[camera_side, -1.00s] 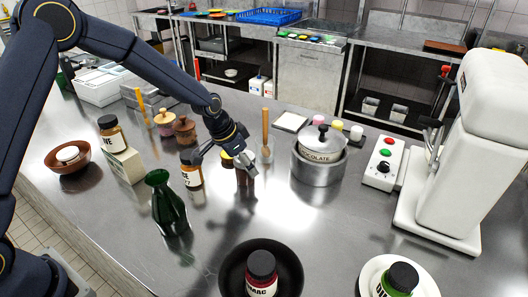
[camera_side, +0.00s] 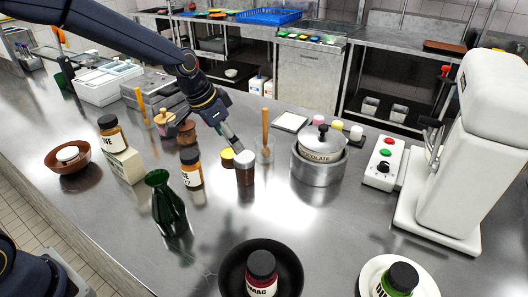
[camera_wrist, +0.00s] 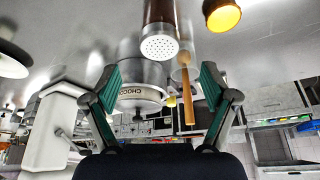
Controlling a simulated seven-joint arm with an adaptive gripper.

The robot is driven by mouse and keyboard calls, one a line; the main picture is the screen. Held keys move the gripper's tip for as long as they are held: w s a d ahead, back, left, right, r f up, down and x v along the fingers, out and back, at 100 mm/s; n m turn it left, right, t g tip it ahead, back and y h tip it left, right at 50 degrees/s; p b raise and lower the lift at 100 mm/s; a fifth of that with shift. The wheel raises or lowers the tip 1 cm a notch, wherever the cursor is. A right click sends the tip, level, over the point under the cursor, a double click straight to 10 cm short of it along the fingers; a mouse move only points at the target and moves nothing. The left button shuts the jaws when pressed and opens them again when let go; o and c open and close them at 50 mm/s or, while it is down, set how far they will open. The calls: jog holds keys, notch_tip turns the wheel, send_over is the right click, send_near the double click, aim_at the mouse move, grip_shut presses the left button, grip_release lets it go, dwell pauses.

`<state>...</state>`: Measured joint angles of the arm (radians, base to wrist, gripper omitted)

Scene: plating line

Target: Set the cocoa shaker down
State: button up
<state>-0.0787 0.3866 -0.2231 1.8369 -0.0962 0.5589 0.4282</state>
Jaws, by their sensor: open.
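The cocoa shaker (camera_side: 245,171) is a dark brown cylinder with a pale metal top. It stands upright on the steel counter (camera_side: 275,222) in the side view. In the wrist view the shaker (camera_wrist: 160,14) shows its perforated silver lid at the top middle, outside the jaws. My gripper (camera_side: 236,146) is just behind and above the shaker in the side view, its fingers partly hidden by perspective. In the wrist view my gripper (camera_wrist: 161,84) has its two green-padded fingers spread wide with nothing between them.
A yellow-lidded piece (camera_side: 227,158) and a glass with a wooden-handled tool (camera_side: 265,130) stand close behind the shaker. An orange-labelled jar (camera_side: 191,170) is to its left, a green bottle (camera_side: 168,205) nearer, and a chocolate pot (camera_side: 318,170) to its right.

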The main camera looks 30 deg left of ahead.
jog(key=s+a+r+n+t+y, duration=0.1)
jog(key=s+a+r, duration=0.1)
jog(key=s+r, duration=0.4)
jog(key=s+a+r+n, duration=0.1)
jog(key=s+a+r, duration=0.2)
jog(key=s+r, duration=0.35)
jog(key=s+a+f+n+y, duration=0.1)
jog(key=s+a+f+n, duration=0.1)
jog(key=s, duration=1.2)
jog(key=shift+s+a+n+t, duration=0.3)
jog(key=shift+s+a+n, duration=0.1)
jog(key=shift+n, duration=0.3)
